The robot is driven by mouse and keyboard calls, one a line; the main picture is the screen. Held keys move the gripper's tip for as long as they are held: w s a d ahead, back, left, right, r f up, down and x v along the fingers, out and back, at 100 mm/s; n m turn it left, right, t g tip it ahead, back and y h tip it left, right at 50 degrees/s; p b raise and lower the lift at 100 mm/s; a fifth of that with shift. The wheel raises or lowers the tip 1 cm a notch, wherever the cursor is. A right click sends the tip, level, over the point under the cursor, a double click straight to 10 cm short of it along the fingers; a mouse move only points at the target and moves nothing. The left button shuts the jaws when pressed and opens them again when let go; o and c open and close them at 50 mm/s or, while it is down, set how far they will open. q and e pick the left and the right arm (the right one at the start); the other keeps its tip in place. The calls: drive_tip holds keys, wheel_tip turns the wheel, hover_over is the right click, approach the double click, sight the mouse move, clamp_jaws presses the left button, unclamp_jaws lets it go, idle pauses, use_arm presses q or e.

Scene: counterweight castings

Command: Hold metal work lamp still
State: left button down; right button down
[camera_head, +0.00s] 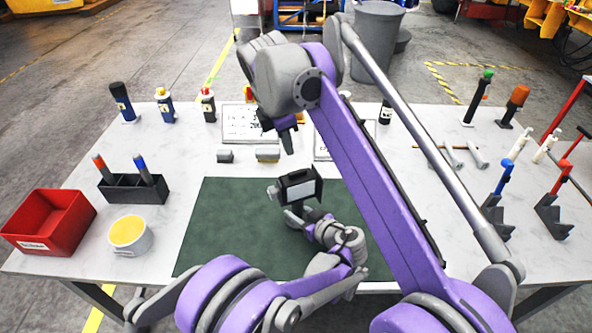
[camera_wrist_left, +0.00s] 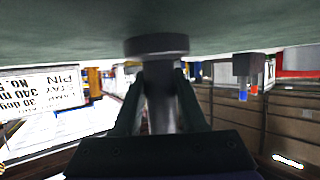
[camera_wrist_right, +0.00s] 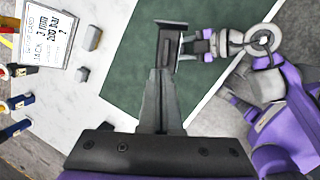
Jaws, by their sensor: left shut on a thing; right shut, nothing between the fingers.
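The metal work lamp (camera_head: 299,188) stands over the green mat (camera_head: 225,235), its dark-framed head with a pale panel upright. My left gripper (camera_head: 297,213) is shut on the lamp low down, below its head. In the left wrist view the fingers close around the lamp's grey stem (camera_wrist_left: 160,105), with a round base (camera_wrist_left: 156,45) close to the mat. My right gripper (camera_head: 287,142) is shut and empty, above and behind the lamp. In the right wrist view its closed fingertips (camera_wrist_right: 160,75) overlap the view of the lamp head (camera_wrist_right: 169,40); contact cannot be told.
A red bin (camera_head: 50,222), a yellow-topped tub (camera_head: 130,235) and a dark pen holder (camera_head: 133,188) stand at the left. Small grey blocks (camera_head: 225,156) and printed cards (camera_head: 243,122) lie behind the mat. Clamps (camera_head: 497,215) and tools stand at the right.

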sight(298, 183)
drive_tip(key=w+d+m+y, duration=0.1)
drive_tip(key=w+m+y, duration=0.25)
drive_tip(key=m, duration=1.45)
drive_tip(key=shift+h, duration=0.35)
drive_tip(key=f, duration=0.8)
drive_tip(key=shift+w+d+f, duration=0.2)
drive_tip(key=shift+w+f, duration=0.05)
drive_tip(key=shift+w, duration=0.1)
drive_tip(key=shift+s+d, duration=0.15)
drive_tip(key=shift+s, duration=0.25)
